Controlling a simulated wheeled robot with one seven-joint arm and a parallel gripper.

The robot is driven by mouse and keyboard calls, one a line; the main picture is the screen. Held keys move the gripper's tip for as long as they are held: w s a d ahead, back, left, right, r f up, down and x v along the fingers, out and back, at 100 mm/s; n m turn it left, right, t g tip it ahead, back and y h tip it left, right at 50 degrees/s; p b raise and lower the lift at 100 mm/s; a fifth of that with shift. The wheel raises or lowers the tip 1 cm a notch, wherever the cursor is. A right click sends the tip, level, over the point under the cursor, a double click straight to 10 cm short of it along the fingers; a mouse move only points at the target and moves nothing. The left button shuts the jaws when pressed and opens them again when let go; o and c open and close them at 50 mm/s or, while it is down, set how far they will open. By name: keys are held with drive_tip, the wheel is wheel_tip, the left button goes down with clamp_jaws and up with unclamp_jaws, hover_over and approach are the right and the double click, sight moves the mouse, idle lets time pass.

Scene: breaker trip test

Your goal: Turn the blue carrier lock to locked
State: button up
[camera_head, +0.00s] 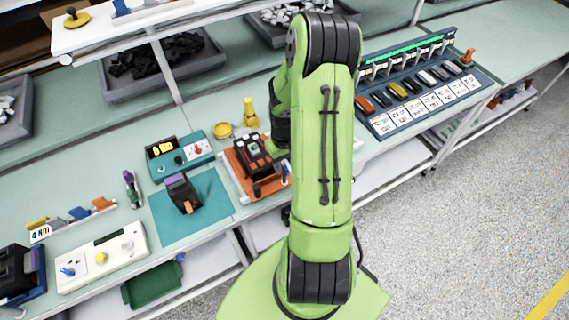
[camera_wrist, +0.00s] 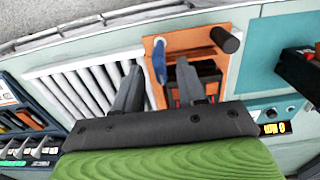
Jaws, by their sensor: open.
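The blue carrier lock (camera_wrist: 159,60) is a small blue lever on the orange carrier (camera_wrist: 195,40), near the carrier's left edge in the wrist view. In the head view the orange carrier (camera_head: 236,165) holds a dark breaker block, and the blue lock (camera_head: 285,171) shows at its right end. My gripper (camera_wrist: 158,75) is open, with one finger on each side of the lock in the wrist picture. I cannot tell whether either finger touches it. A dark breaker block (camera_wrist: 207,82) shows behind the right finger. My arm hides the gripper in the head view.
A black knob (camera_wrist: 226,39) stands up from the carrier near the right finger. A white slatted part (camera_wrist: 85,83) lies to the left. In the head view a teal meter box (camera_head: 180,155) and a breaker on a teal mat (camera_head: 215,196) are left of the carrier.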

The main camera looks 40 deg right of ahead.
drive_tip(key=shift+w+f, duration=0.1)
drive_tip(key=shift+f, duration=0.6)
clamp_jaws()
drive_tip(key=shift+m, duration=0.3)
drive_tip(key=m+b, duration=0.2)
drive_tip(key=m, duration=0.1)
drive_tip(key=shift+m, duration=0.4)
drive_tip(key=m+b, duration=0.2)
drive_tip(key=m, duration=0.2)
drive_tip(key=m+b, duration=0.2)
drive_tip(key=m, duration=0.3)
drive_tip(key=shift+m+b, duration=0.75)
drive_tip(key=shift+m, duration=1.55)
drive_tip(key=shift+r, duration=0.1)
